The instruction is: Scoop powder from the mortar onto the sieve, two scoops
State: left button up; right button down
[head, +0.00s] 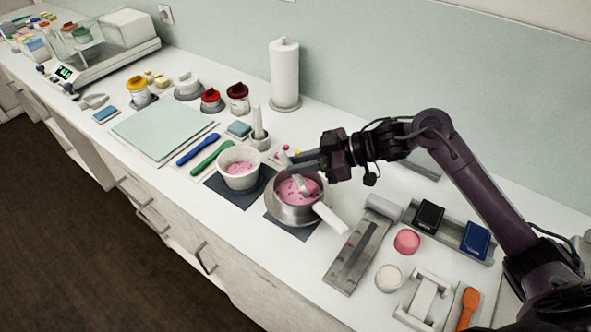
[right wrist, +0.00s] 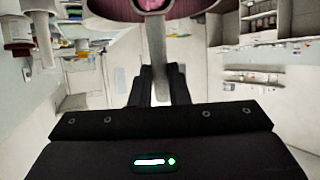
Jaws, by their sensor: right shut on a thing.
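The mortar (head: 240,181) is a white bowl with pink powder in it, on a dark mat. To its right, the round metal sieve (head: 290,215) with a white handle (head: 330,218) stands on another dark mat, with pink powder inside. My right gripper (head: 296,163) is above the sieve's back rim, shut on the grey handle of a scoop (head: 304,187). The scoop's bowl end is over or in the sieve; its exact height is unclear. In the right wrist view the scoop's handle (right wrist: 158,60) runs up between the fingers, and pink shows at its bowl. My left gripper is not in view.
A white pestle (head: 258,128) stands in a small holder behind the mortar. Green (head: 210,158) and blue (head: 198,150) spatulas lie left of it. A grey metal plate (head: 357,250), pink (head: 407,242) and white (head: 389,278) round pots are at right. A paper roll (head: 285,75) stands behind.

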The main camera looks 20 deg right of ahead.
notch_tip(320, 180, up, 7)
jog(key=p, duration=0.6)
jog(key=shift+p, duration=0.3)
jog(key=shift+a+f, duration=0.1)
dwell(0.5)
jog(key=shift+w+a+f+b, duration=0.15)
jog(key=shift+a+b, duration=0.1)
jog(key=shift+b, duration=0.1)
jog(key=w+a+m+t+h+b, duration=0.2)
jog(key=w+m+t+h+b, duration=0.1)
jog(key=m+t, duration=0.1)
notch_tip(320, 180, up, 5)
jog(key=m+t+h+b, duration=0.4)
jog(key=m+h, duration=0.5)
jog(key=m, duration=0.1)
send_over(300, 175)
jog(key=d, duration=0.4)
jog(key=shift+w+a, duration=0.2)
jog(key=shift+w, duration=0.2)
